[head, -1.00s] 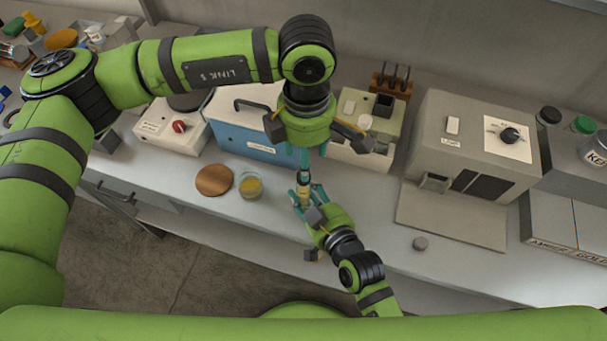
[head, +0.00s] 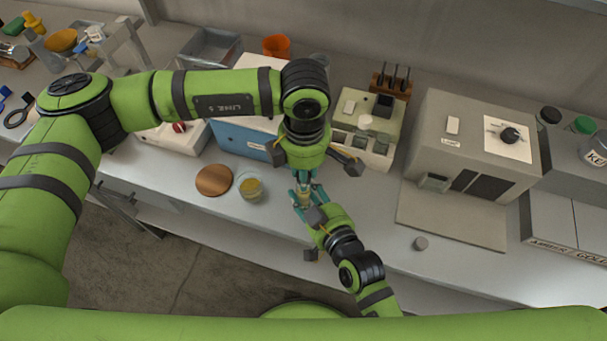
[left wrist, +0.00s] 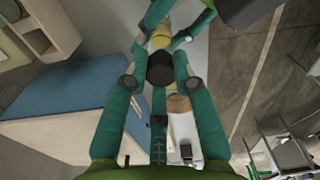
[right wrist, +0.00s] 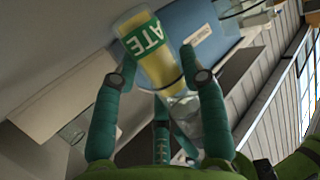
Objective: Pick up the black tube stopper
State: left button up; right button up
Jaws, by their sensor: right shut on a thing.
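The black tube stopper (left wrist: 160,70) sits at the end of a tube with yellow contents (left wrist: 161,39) in the left wrist view. My left gripper (left wrist: 162,55) is open, with its teal fingers on either side of the stopper. My right gripper (right wrist: 160,62) is shut on the tube, which shows a green label in the right wrist view. In the head view, my left gripper (head: 304,184) comes from above and meets my right gripper (head: 304,198) over the bench front. The stopper is hidden there by the left gripper and its fingers.
A beaker with yellow contents (head: 249,187) and a copper-coloured disc (head: 214,180) stand left of the grippers. A blue box (head: 242,141) and a pale green device (head: 368,125) stand behind.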

pick_arm(q)
jog(key=shift+r, duration=0.1)
pick_arm(e)
jog(key=shift+f, duration=0.1)
pick_arm(q)
notch_tip(320, 180, up, 10)
jog(key=shift+f, duration=0.1)
dwell(0.4)
notch_tip(320, 180, up, 5)
pick_arm(e)
jog(key=o, duration=1.2)
jog(key=shift+o, duration=0.2)
